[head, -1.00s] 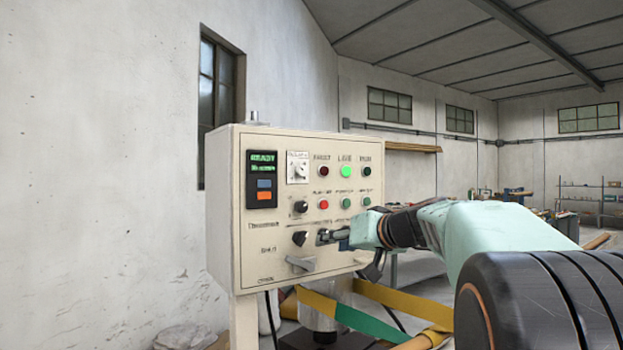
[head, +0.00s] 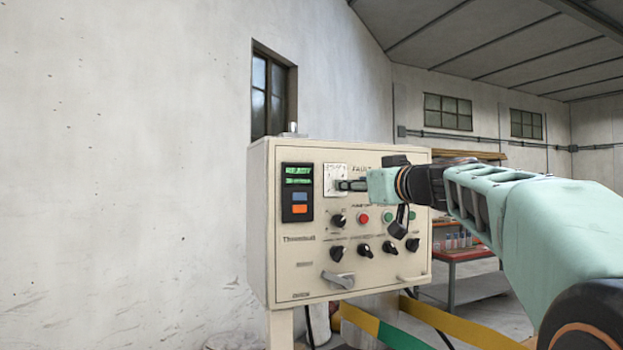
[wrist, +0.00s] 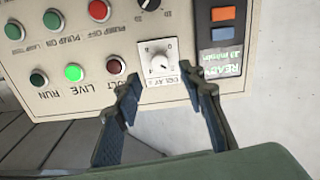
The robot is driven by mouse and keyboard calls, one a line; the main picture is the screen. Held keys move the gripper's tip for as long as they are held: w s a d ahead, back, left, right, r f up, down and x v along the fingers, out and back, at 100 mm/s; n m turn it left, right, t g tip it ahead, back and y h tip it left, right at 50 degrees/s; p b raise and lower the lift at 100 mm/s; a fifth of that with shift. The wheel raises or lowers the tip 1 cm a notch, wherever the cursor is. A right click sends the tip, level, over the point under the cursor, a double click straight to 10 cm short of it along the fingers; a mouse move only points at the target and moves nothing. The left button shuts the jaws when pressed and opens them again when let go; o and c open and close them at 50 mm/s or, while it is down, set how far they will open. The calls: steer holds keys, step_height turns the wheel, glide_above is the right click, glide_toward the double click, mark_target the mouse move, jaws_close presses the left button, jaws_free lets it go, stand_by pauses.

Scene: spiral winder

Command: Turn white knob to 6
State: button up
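The white knob (wrist: 160,63) sits on a white square dial plate marked with small numbers, on the cream control panel. In the wrist view the panel appears upside down. The plate (head: 333,173) shows at the panel's upper left in the head view, with its knob hard to make out behind my fingers. My gripper (wrist: 167,84) is open, its two fingers on either side of the knob and a little short of it or just at the plate's edge. I cannot tell whether they touch it. The number the knob points to is too small to read.
A lit READY display (head: 298,174) with blue and orange buttons is left of the plate. Black knobs (head: 338,220), a red button (head: 363,218) and green buttons lie below. A lit green LIVE lamp (wrist: 74,72) is beside the fault lamp (wrist: 115,66). A lever (head: 338,280) protrudes lower down.

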steer(key=p+x, duration=0.2)
steer(key=x, duration=0.4)
steer(key=shift+s+d, duration=0.1)
jaws_close()
